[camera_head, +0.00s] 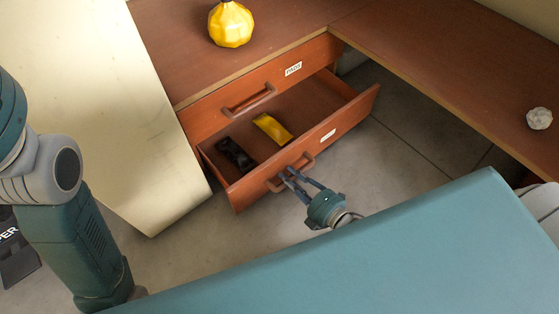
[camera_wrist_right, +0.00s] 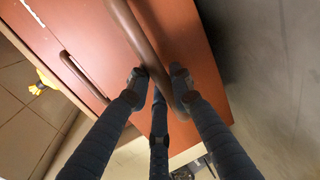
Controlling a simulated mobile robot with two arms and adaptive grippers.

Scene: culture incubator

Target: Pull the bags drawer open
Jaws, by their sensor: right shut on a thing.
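The lower drawer (camera_head: 351,119) of the wooden cabinet stands well pulled out. Its front has a white label (camera_head: 328,134), too small to read. A black item (camera_head: 235,154) and a yellow packet (camera_head: 271,128) lie inside. My right gripper (camera_head: 286,176) is shut on the drawer's bar handle (camera_head: 308,161). In the right wrist view the handle (camera_wrist_right: 137,35) passes between the fingertips (camera_wrist_right: 159,82). My left arm shows at the left edge, but its gripper is out of view.
The closed upper drawer (camera_head: 213,110) has its own handle (camera_head: 250,99) and label. A yellow vase (camera_head: 230,25) stands on the counter above. A cream panel (camera_head: 100,110) flanks the cabinet on the left. Grey floor (camera_head: 405,150) lies clear right of the drawer.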

